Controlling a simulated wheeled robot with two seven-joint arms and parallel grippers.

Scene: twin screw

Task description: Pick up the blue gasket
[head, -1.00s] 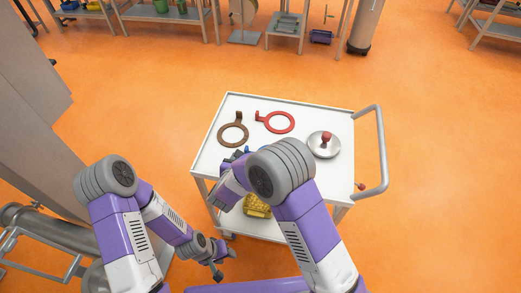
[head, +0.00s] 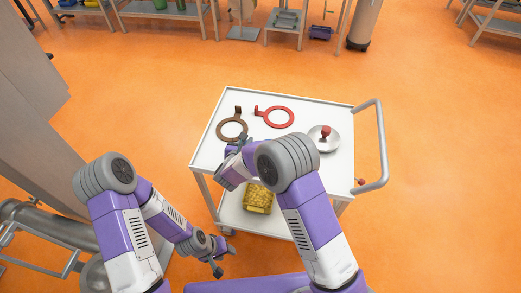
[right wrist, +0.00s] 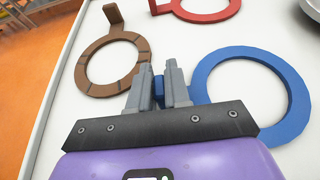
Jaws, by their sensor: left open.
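The blue gasket (right wrist: 258,95) is a flat ring on the white cart top, on the right side of the right wrist view. Its upright blue tab stands between the two grey fingers of my right gripper (right wrist: 160,80), which fill the space on both sides of it and appear closed on it. In the head view my right gripper (head: 243,141) is over the cart, and my forearm hides most of the gasket. My left gripper (head: 217,268) is open and empty, low beside the cart.
On the cart top (head: 208,150) lie a brown ring gasket (head: 232,129), a red ring gasket (head: 279,117) and a metal dish with a red knob (head: 324,138). A yellow block (head: 258,198) is on the lower shelf. The cart's handle (head: 381,150) is at the right.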

